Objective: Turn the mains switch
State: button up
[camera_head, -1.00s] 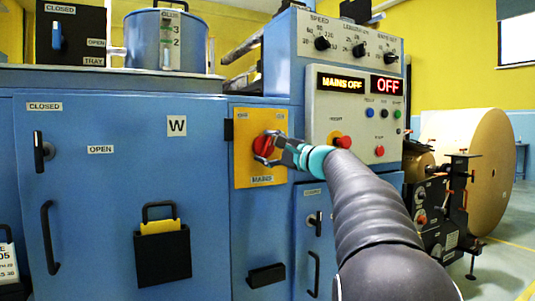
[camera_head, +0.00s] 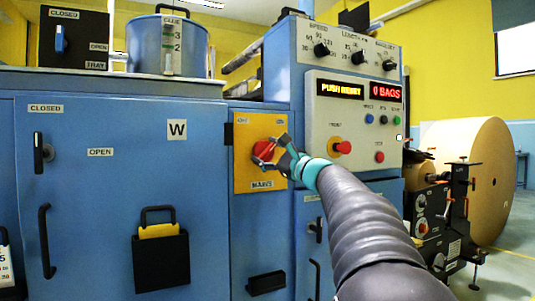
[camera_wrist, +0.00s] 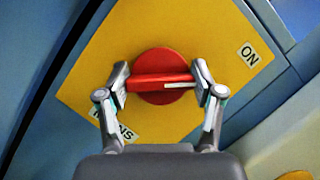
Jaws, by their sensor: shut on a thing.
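The mains switch is a round red knob (camera_head: 263,150) on a yellow plate (camera_head: 244,177) on the blue machine's front. In the wrist view the red knob (camera_wrist: 163,92) has a raised bar lying nearly level, with a white mark at its right end. An ON label (camera_wrist: 249,54) is up and right of it. My gripper (camera_wrist: 162,82) is shut on the bar, one finger at each end; it also shows in the head view (camera_head: 276,153), hiding part of the knob. The display (camera_head: 340,89) reads PUSH RESET and the other display (camera_head: 386,92) reads 0 BAGS.
A red mushroom button (camera_head: 342,148) and a smaller red button (camera_head: 380,157) are on the panel right of the switch. A black pocket (camera_head: 161,260) hangs on the door to the left. A large kraft roll (camera_head: 470,165) stands at the right.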

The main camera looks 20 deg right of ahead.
jog(key=o, duration=1.1)
jog(key=shift+o, duration=0.2)
jog(key=v, duration=1.2)
